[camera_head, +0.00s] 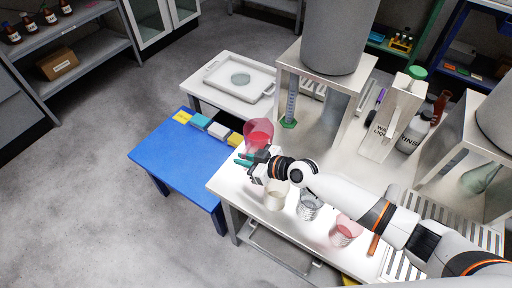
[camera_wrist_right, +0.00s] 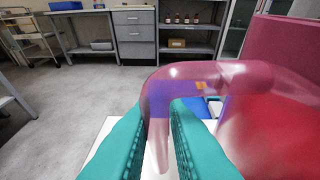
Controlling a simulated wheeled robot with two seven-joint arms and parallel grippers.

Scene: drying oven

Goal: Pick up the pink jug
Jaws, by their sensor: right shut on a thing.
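The pink jug (camera_head: 259,133) is at the left end of the white bench, near the corner by the blue table. It is see-through, and red shows inside it. In the right wrist view the jug (camera_wrist_right: 275,95) fills the right side, and its handle (camera_wrist_right: 205,75) comes down between the teal fingers. My right gripper (camera_head: 244,160) is shut on the handle; it also shows in the wrist view (camera_wrist_right: 160,135). I cannot tell whether the jug's base touches the bench. My left gripper is not in view.
A beige beaker (camera_head: 275,201), a clear beaker (camera_head: 308,207) and a beaker with pink content (camera_head: 345,232) stand on the bench beside my right arm. A green-based cylinder (camera_head: 290,105) stands behind the jug. The blue table (camera_head: 165,155) holds several small boxes at its back edge.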

